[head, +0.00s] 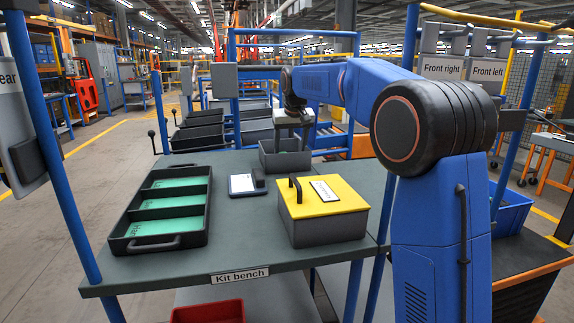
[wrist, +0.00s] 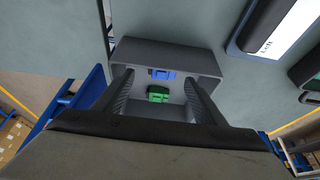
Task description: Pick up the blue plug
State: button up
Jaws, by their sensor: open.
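The blue plug (wrist: 163,73) lies inside a small grey bin (wrist: 205,62), toward the bin's far wall in the wrist view. A green plug (wrist: 157,94) lies just below it in that view, with a small gap between them. My gripper (wrist: 159,80) is open and empty over the bin, one finger to each side of the two plugs. In the head view my gripper (head: 291,136) points down at the grey bin (head: 275,161) at the back of the bench. The blue plug cannot be made out there.
The kit bench (head: 232,235) also carries a black tray (head: 121,239) with green-bottomed compartments, a small white-faced device (head: 241,184) and a grey box with a yellow lid (head: 322,206). The yellow-lidded box stands in front of the bin. Black bins (head: 198,138) stand beyond the bench.

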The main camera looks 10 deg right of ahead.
jog(key=x, duration=0.5)
jog(key=shift+a, duration=0.25)
jog(key=shift+r, duration=0.1)
jog(key=c, duration=1.1)
